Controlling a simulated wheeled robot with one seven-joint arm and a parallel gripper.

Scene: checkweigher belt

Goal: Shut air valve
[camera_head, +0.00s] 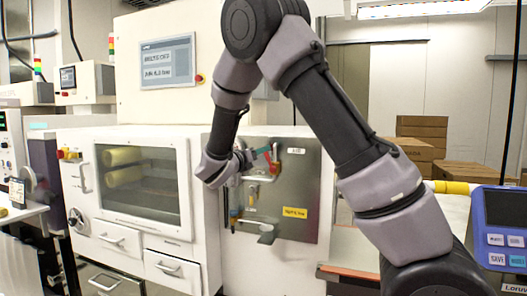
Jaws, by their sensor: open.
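The air valve is on a grey metal panel (312,177) on the side of the white machine. A red lever (274,156) stands roughly upright near the panel's upper middle, with small yellow and brass-coloured fittings (253,190) below it. My arm reaches down from the top, and my gripper (260,156) is open just left of the red lever. Its fingers are very small in this view. I cannot tell whether they touch the lever. My wrist hides part of the panel's left edge.
A yellow label (295,212) is on the panel's lower right. A white machine with a windowed door (183,190) and drawers stands to the left, with a display (167,61) above. Cardboard boxes (421,132) and a blue-framed touch panel (503,230) are at right.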

